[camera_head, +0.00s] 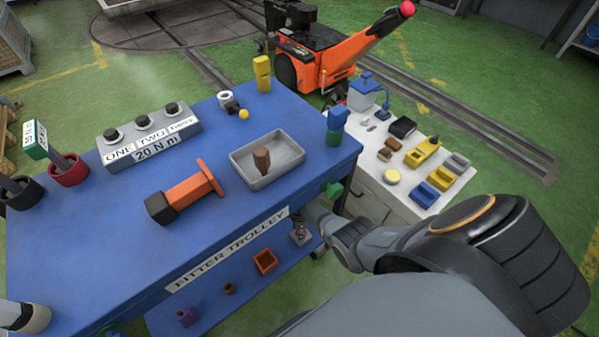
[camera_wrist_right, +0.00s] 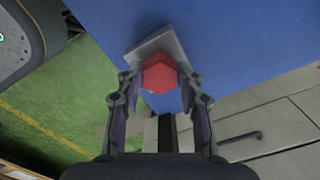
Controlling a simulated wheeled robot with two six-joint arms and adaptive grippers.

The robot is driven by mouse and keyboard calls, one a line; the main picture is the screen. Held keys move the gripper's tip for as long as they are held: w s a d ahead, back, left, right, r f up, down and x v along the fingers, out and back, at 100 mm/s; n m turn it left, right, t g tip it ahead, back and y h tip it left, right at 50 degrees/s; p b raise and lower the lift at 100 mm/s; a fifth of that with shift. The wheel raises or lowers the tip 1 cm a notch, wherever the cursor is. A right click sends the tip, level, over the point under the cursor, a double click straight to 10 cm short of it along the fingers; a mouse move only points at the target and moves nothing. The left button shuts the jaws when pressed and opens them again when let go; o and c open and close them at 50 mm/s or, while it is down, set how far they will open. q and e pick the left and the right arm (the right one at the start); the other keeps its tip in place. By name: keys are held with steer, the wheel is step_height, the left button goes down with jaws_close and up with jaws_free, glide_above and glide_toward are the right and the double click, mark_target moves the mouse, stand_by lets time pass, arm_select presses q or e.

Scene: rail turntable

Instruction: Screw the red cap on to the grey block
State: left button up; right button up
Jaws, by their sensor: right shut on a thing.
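The red cap (camera_wrist_right: 159,76) is hexagonal and sits between the fingers of my right gripper (camera_wrist_right: 160,80) in the right wrist view. The gripper is shut on it. The grey block (camera_wrist_right: 158,44) shows directly behind the cap. I cannot tell how deep the cap sits on it. My left gripper is not seen.
The blue trolley top (camera_head: 120,220) overhangs the shelf. It carries a grey tray (camera_head: 247,176), an orange-and-black tool (camera_head: 185,194) and a torque box (camera_head: 150,137). A white cabinet (camera_head: 385,195) stands right.

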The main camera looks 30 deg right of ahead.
steer(key=o, duration=1.3)
steer(key=shift+r, duration=0.1)
steer(key=shift+c, duration=0.2)
steer(key=shift+o, duration=0.5)
